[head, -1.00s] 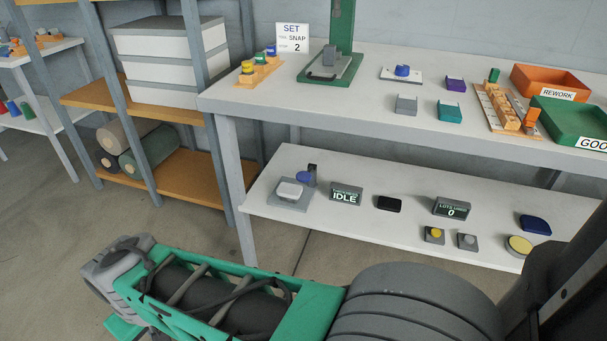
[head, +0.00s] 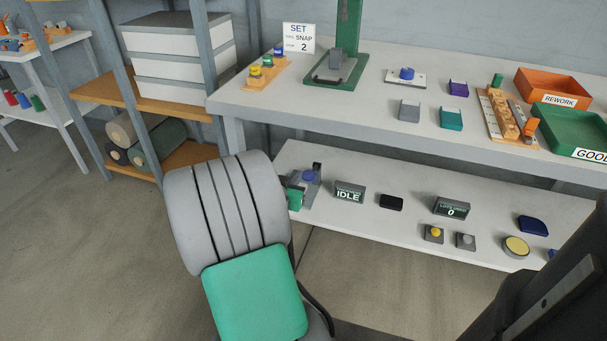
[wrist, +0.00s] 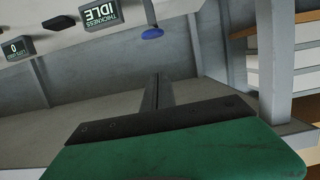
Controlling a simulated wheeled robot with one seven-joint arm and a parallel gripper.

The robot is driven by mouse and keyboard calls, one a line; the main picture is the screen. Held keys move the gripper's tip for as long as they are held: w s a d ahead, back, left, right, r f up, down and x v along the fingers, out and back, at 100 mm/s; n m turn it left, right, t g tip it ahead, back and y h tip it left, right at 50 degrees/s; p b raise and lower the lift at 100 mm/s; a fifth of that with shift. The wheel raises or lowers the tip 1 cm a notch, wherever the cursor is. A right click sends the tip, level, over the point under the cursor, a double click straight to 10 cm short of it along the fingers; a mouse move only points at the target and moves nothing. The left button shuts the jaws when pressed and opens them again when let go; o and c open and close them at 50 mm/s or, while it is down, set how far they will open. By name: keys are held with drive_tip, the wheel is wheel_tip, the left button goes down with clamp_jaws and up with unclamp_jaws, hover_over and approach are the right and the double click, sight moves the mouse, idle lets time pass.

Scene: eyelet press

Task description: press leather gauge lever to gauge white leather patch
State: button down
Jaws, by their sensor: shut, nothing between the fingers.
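The leather gauge (head: 313,190) stands at the left end of the lower shelf, with its blue lever pad (head: 308,177) raised beside a dark post. The lever pad also shows near the top of the wrist view (wrist: 152,33). My arm hides the gauge's left part in the head view, and I cannot see the white leather patch there now. A green part of my gripper (head: 295,198) shows just in front of the gauge. In the wrist view my gripper (wrist: 157,80) is shut and empty, pointing toward the shelf, with a visible gap to the lever pad.
A thickness display (head: 349,192) reading IDLE stands right of the gauge, then a black block (head: 391,202) and a lots display (head: 451,207) reading 0. The upper table (head: 350,108) overhangs the shelf. A table leg (wrist: 272,60) stands close by in the wrist view.

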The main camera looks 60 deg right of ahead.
drive_tip(key=b, duration=0.2)
hover_over(305, 175)
drive_tip(key=s+a, duration=0.1)
drive_tip(key=a, duration=0.1)
drive_tip(key=f, duration=0.2)
drive_tip(key=shift+d+f, duration=0.25)
drive_tip(key=shift+f, duration=0.1)
wheel_tip(305, 175, down, 3)
drive_tip(key=shift+a+r+b, duration=0.1)
drive_tip(key=shift+b, duration=0.4)
drive_tip(key=shift+f, duration=0.5)
